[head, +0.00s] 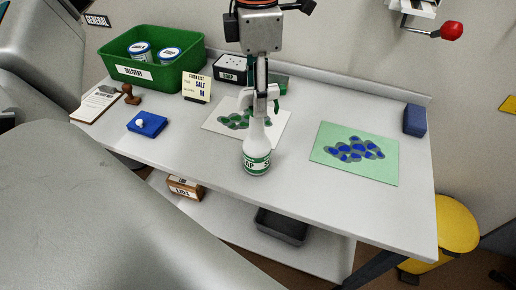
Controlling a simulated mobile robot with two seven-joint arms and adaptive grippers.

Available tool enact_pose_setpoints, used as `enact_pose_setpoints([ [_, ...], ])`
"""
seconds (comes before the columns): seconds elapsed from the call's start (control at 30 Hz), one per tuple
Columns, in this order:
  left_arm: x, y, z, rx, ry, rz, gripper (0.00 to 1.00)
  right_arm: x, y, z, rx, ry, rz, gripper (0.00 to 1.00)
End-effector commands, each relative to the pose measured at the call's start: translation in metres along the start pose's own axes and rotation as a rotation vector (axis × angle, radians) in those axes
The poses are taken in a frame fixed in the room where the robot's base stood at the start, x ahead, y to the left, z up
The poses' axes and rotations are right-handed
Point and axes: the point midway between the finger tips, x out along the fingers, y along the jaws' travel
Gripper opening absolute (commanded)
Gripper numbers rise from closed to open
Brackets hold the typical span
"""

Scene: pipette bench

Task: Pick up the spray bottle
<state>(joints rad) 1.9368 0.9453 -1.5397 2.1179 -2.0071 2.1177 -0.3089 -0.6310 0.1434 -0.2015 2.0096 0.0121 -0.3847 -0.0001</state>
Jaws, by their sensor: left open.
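The spray bottle (256,152) stands upright near the middle of the bench top. It has a white body, a green label band with white lettering, and a green part beside its head. My left gripper (262,92) points down from the top of the head view, with its fingers open around or just in front of the bottle's head. The fingers hide much of the head, and I cannot tell whether they touch it. My right gripper is not in view.
A sheet with green shapes (216,122) lies behind the bottle; a green board with blue shapes (330,165) lies right. A green bin (150,74) with tubs, a small sign (197,87), a blue pad (148,123) and a stamp (131,95) stand left. The bench front is clear.

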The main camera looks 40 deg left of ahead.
Motion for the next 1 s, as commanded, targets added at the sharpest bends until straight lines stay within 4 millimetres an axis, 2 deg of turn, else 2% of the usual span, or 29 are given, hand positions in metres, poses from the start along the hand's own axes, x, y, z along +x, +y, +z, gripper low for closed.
enact_pose_setpoints([
  [0.17,0.016,0.000,-0.001,0.002,0.002,-0.002,0.42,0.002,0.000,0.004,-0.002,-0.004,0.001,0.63],
  [0.4,0.050,0.000,-0.001,0.003,0.002,-0.002,0.42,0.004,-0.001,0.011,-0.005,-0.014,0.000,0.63],
  [0.67,0.052,0.000,-0.001,0.001,-0.001,0.000,0.42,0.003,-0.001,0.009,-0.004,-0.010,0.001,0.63],
  [0.8,0.052,0.000,-0.001,0.001,-0.001,-0.001,0.06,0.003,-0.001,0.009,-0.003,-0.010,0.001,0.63],
  [0.83,0.052,0.000,-0.001,0.002,-0.001,-0.001,0.00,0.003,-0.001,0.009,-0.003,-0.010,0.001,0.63],
  [1.0,0.051,0.000,0.000,0.002,-0.003,0.000,0.00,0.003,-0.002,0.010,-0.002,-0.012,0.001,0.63],
])
